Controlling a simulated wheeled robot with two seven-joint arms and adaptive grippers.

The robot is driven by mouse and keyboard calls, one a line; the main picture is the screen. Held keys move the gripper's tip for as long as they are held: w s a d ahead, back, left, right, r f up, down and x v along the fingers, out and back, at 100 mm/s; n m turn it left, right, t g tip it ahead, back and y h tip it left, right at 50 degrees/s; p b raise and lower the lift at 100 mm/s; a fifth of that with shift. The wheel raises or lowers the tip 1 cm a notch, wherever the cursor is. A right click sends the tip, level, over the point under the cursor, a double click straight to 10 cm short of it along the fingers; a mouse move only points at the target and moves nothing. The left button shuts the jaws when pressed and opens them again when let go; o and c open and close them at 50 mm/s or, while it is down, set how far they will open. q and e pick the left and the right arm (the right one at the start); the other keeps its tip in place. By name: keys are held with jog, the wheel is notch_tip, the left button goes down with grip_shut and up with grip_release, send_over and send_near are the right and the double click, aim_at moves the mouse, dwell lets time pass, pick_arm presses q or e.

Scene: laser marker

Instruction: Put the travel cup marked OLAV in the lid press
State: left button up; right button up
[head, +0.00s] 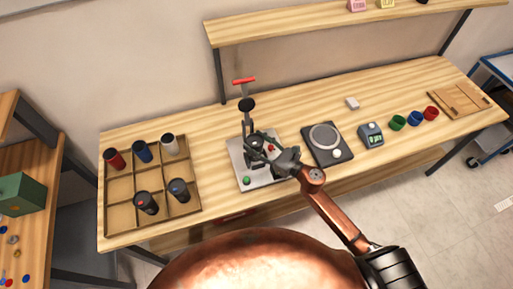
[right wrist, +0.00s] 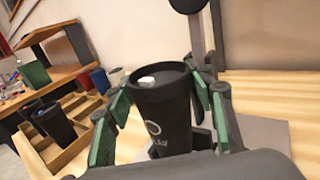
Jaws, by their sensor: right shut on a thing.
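My right gripper (head: 262,150) is shut on a black travel cup (right wrist: 162,112), one finger on each side. The cup is upright, with a white tab on its dark lid. Its side has a pale ring and partly hidden letters that look like "AV"; I cannot read the full name. The lid press (head: 245,110) has a grey base plate (head: 247,182), an upright column and a red handle. The gripper and cup are over its plate, in front of the column; I cannot tell whether the cup touches the plate. My left gripper is not in view.
A wooden sorting tray (head: 121,187) at left holds several cups: red, blue, white-topped and dark ones. Right of the press are a round-plated device (head: 325,140), a small display box (head: 371,134) and green, blue and red rings or cups (head: 415,118). A shelf (head: 300,27) hangs above.

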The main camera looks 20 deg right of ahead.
notch_tip(320, 180, down, 5)
jog(key=shift+w+d+r, duration=0.1)
jog(key=shift+w+r, duration=0.05)
jog(key=shift+r, duration=0.05)
jog(key=shift+c, duration=0.7)
jog(key=o, duration=0.9)
jog(key=shift+w+r, duration=0.1)
jog(key=shift+r, duration=0.05)
jog(key=shift+c, duration=0.2)
jog(key=shift+d, duration=0.1)
jog(key=b+v, duration=0.1)
jog(key=v, duration=1.1)
jog(key=shift+b, duration=0.4)
